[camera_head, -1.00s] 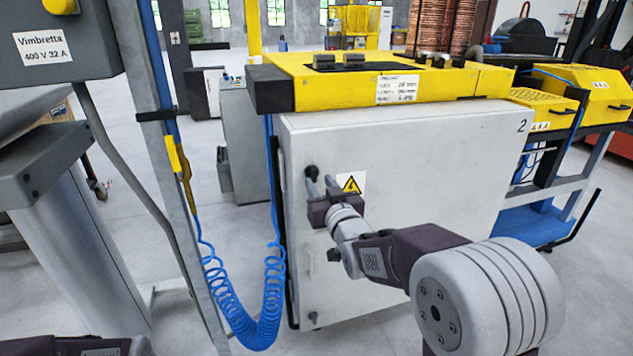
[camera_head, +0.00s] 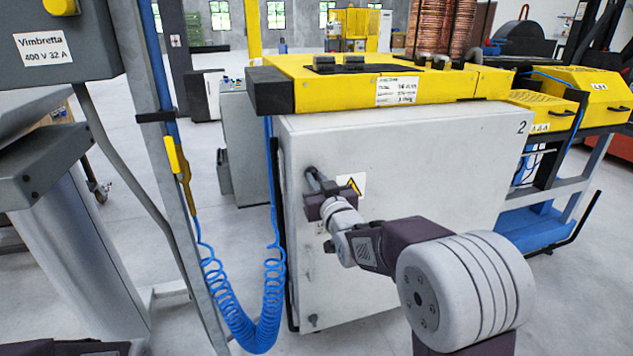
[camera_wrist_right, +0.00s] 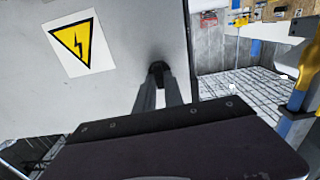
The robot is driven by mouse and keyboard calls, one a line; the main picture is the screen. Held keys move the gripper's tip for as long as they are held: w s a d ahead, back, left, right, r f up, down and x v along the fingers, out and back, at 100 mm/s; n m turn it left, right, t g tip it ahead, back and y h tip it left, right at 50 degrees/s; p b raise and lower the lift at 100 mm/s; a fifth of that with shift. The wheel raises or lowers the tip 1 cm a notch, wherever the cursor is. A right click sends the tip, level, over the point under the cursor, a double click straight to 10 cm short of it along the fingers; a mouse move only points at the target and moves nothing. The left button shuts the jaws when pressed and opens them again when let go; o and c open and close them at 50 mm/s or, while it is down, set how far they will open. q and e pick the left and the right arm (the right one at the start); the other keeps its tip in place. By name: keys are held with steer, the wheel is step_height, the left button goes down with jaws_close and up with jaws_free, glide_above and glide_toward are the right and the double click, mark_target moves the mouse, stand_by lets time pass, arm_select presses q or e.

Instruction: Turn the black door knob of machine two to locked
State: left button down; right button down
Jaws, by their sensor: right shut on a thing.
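Machine two has a white cabinet door (camera_head: 420,170) marked with a "2" at its upper right. My right gripper (camera_head: 313,176) is at the door's upper left, and its fingers reach the black door knob there. In the right wrist view, the black knob (camera_wrist_right: 158,70) shows between the ends of my right gripper's fingers (camera_wrist_right: 160,82), which are shut on it. The fingers hide most of the knob, so its exact angle is hard to tell. My left gripper is not in view; only a bit of my left arm shows at the lower left.
A yellow warning sign (camera_head: 352,184) is right of the knob. A second small dark knob (camera_head: 312,319) sits low on the door. A coiled blue hose (camera_head: 262,318) and a grey post (camera_head: 165,170) stand left of the cabinet. A yellow top unit (camera_head: 440,88) overhangs the door.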

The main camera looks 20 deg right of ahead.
steer(key=shift+a+f+n+b, duration=0.15)
steer(key=shift+n+b, duration=2)
steer(key=shift+n, duration=2.2)
steer(key=shift+f+n+b, duration=0.1)
steer(key=shift+n+b, duration=2.05)
steer(key=shift+n, duration=2.2)
steer(key=c, duration=1.4)
jaws_free()
steer(key=shift+c, duration=0.2)
